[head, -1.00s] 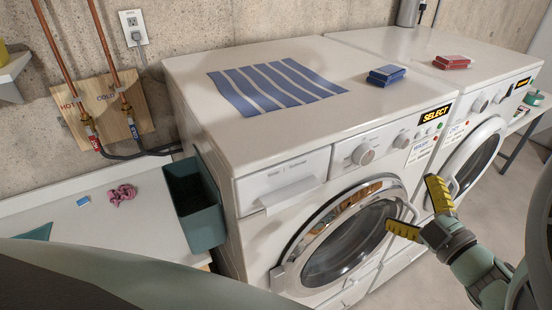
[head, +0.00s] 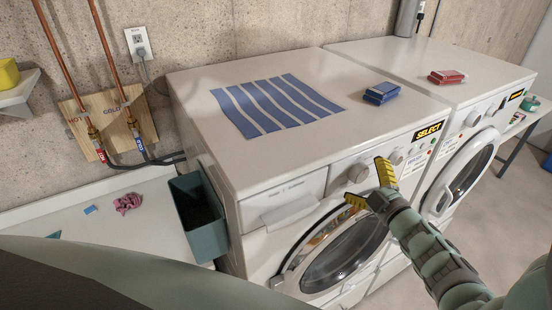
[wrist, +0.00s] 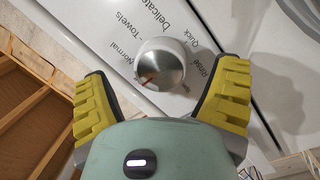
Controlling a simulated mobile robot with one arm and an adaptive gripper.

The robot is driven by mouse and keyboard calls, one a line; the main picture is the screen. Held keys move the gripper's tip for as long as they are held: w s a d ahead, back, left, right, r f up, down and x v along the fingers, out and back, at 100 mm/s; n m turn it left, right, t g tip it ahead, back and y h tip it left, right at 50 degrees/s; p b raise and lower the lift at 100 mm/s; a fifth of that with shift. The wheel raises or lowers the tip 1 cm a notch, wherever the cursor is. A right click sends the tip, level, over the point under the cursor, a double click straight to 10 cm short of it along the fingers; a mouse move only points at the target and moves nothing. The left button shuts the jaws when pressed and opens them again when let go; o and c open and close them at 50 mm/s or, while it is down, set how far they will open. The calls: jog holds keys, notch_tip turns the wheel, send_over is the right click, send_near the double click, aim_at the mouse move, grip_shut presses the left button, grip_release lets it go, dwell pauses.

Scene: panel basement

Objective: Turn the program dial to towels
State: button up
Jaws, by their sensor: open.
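The program dial (head: 357,173) is a round silver knob on the front panel of the left machine (head: 290,160). In the wrist view the dial (wrist: 160,66) lies between my fingers, with printed labels around it: Normal, Towels, Delicates, Quick and Rinse. The Towels label (wrist: 130,28) is at its upper left. A small reddish mark shows on the dial's lower left face; I cannot tell surely which label it points to. My gripper (head: 369,186) is open just in front of the dial, one yellow finger on each side. The fingers (wrist: 163,80) appear apart from the knob.
Another knob (head: 396,157) and a lit SELECT display (head: 428,132) sit right of the dial. The round door (head: 345,255) is below. A striped cloth (head: 275,103) and a blue box (head: 382,93) lie on top. The second machine (head: 470,75) stands to the right.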

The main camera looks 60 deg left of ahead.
jog(key=shift+s+a, duration=0.1)
jog(key=shift+a, duration=0.55)
jog(key=shift+c, duration=0.2)
jog(key=shift+d, duration=0.1)
jog(key=c, duration=1.2)
